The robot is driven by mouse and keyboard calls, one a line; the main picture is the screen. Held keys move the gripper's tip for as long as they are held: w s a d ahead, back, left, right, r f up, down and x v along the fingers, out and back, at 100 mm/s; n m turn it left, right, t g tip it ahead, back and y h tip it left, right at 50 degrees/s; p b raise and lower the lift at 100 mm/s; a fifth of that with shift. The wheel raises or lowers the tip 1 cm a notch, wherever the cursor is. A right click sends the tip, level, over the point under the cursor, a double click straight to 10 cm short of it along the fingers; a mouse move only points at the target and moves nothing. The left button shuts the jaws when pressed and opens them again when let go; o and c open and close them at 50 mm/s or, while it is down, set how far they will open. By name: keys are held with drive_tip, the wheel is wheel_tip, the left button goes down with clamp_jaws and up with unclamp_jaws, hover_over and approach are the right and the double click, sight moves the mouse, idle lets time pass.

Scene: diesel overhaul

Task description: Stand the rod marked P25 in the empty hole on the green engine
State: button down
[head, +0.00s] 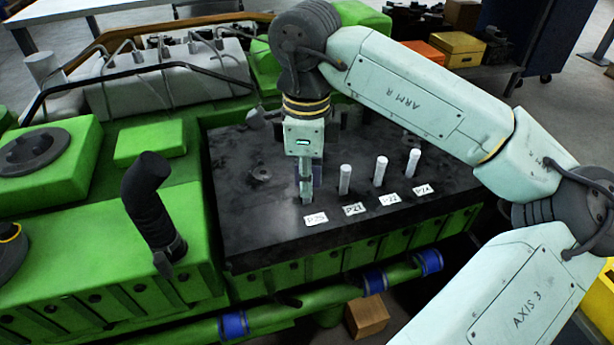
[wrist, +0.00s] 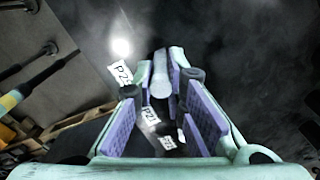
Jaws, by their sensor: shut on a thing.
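My gripper (head: 306,190) points down over the dark top of the green engine (head: 240,215). Its purple-padded fingers (wrist: 160,105) are closed around a pale rod (wrist: 161,72), which shows between them in the wrist view. The rod's lower end is just behind the P25 label (head: 315,218), at the left end of a row; I cannot tell if it is clear of the deck. The P25 label also shows in the wrist view (wrist: 121,73). The empty hole cannot be made out; my gripper and arm cover part of the deck behind.
Three white rods stand right of my gripper: one (head: 345,180) by a label, a second (head: 381,170) by P22 and a third (head: 412,162) by P24. A dark fitting (head: 260,175) sits on the deck's left. A black bent pipe (head: 150,205) rises farther left.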

drive_tip(key=c, duration=1.6)
unclamp_jaws()
drive_tip(key=shift+o, duration=0.2)
wheel_tip(320, 180, up, 12)
drive_tip(key=shift+s, duration=0.1)
